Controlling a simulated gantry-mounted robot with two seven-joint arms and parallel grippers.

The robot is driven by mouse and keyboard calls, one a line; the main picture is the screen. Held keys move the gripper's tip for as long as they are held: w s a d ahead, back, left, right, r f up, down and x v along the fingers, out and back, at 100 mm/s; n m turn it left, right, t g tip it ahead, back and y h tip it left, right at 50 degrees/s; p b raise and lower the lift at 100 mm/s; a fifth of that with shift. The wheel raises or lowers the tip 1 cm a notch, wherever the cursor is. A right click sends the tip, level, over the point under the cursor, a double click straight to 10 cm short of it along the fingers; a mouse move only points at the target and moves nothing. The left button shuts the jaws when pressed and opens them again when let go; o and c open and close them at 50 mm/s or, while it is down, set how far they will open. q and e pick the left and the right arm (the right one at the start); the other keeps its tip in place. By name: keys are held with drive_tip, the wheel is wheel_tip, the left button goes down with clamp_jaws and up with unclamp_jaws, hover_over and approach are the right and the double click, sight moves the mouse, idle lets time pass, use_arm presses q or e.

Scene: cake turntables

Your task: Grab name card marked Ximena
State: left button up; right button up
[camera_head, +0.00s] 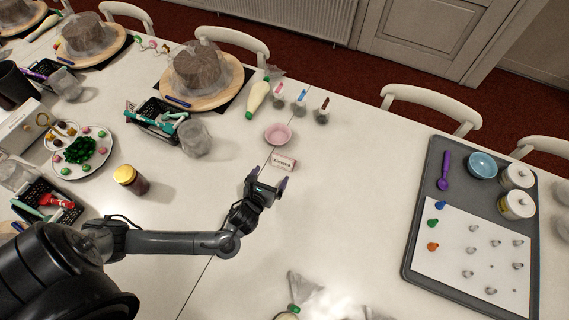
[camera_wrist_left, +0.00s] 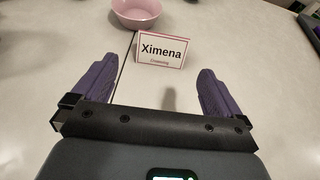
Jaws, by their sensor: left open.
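The name card (camera_head: 283,162) is a small white folded card with a pinkish-red border, standing on the table just beyond my left gripper (camera_head: 268,181). In the left wrist view the card (camera_wrist_left: 161,51) reads "Ximena" and faces me. My left gripper is open there too, its two purple fingers (camera_wrist_left: 156,92) spread wide. The card stands ahead of the fingertips, roughly centred between them, and nothing is held. My right gripper is in neither view.
A pink bowl (camera_head: 278,134) stands just behind the card. Farther back are small piping bottles (camera_head: 300,102) and a cake turntable (camera_head: 202,97). A jar (camera_head: 131,180) is at the left, and a grey tray (camera_head: 416,224) is at the right. The table between card and tray is clear.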

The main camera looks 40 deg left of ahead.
sight(282, 160)
use_arm(q)
drive_tip(key=x, duration=0.1)
drive_tip(key=b+x, duration=0.1)
drive_tip(key=x, duration=0.3)
drive_tip(key=shift+w+d, duration=0.25)
drive_tip(key=shift+w+f, duration=0.2)
drive_tip(key=shift+w, duration=0.15)
drive_tip(key=shift+b+x, duration=1.05)
drive_tip(key=shift+x, duration=1.35)
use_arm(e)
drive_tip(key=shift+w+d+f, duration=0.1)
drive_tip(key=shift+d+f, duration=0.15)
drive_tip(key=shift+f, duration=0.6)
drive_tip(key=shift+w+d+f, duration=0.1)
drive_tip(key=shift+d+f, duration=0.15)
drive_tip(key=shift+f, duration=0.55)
use_arm(q)
drive_tip(key=shift+s, duration=0.1)
drive_tip(key=shift+c, duration=0.5)
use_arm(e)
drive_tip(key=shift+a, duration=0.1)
use_arm(q)
drive_tip(key=c, duration=0.5)
drive_tip(key=shift+c, duration=0.2)
